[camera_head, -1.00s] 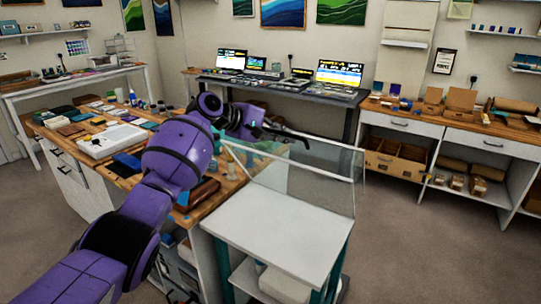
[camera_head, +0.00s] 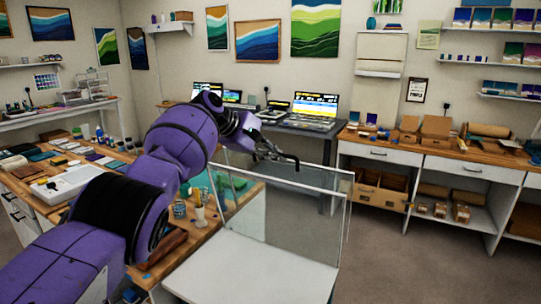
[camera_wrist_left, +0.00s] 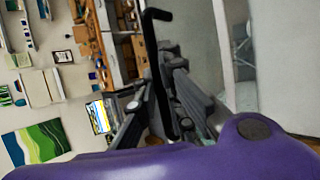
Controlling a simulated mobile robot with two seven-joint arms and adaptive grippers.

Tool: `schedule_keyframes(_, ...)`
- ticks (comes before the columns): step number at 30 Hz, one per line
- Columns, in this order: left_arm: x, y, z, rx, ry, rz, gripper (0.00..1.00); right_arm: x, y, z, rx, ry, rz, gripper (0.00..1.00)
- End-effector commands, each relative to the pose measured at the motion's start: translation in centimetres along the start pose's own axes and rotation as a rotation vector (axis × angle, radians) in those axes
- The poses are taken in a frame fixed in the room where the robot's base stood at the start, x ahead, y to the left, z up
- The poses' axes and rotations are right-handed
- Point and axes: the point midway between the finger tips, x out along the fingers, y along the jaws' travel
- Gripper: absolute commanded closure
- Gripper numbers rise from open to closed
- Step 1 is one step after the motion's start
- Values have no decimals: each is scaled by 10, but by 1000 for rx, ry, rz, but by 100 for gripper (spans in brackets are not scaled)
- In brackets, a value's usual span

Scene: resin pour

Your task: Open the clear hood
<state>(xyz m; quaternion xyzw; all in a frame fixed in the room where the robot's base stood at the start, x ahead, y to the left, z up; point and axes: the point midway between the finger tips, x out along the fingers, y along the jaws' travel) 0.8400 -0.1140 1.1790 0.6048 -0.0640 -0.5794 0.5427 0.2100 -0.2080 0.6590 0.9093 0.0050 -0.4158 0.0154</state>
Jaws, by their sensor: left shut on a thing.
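The clear hood (camera_head: 292,222) shows in the head view as thin transparent panels with pale edges, standing above a white-topped stand (camera_head: 245,268). I cannot tell how far open it is. My left gripper (camera_head: 262,149) is above the hood's far left part. It is shut on a thin black bar with a bent end (camera_head: 285,159). In the left wrist view the black bar (camera_wrist_left: 157,55) runs between the fingers of the left gripper (camera_wrist_left: 168,85), and a clear panel (camera_wrist_left: 238,50) is to the right. Whether the bar touches the hood is unclear. My right gripper is not in view.
A wooden workbench (camera_head: 200,240) with cups, bottles and a white tray (camera_head: 70,183) is left of the stand. A dark desk (camera_head: 300,127) with laptops is behind. A wood-topped counter (camera_head: 440,146) with boxes lines the right wall. Floor at the right is clear.

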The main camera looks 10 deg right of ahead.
Motion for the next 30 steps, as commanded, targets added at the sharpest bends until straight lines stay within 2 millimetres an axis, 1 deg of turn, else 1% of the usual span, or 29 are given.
schedule_keyframes(1,3,-3,0,-4,-1,-4,100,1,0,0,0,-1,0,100)
schedule_keyframes(17,4,-4,0,-4,0,-6,100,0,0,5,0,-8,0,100)
schedule_keyframes(18,4,-4,0,-4,0,-6,87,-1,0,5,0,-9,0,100)
schedule_keyframes(21,3,-3,0,-3,0,-6,74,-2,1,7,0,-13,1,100)
schedule_keyframes(30,2,-2,0,-2,0,-4,73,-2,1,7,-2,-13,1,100)
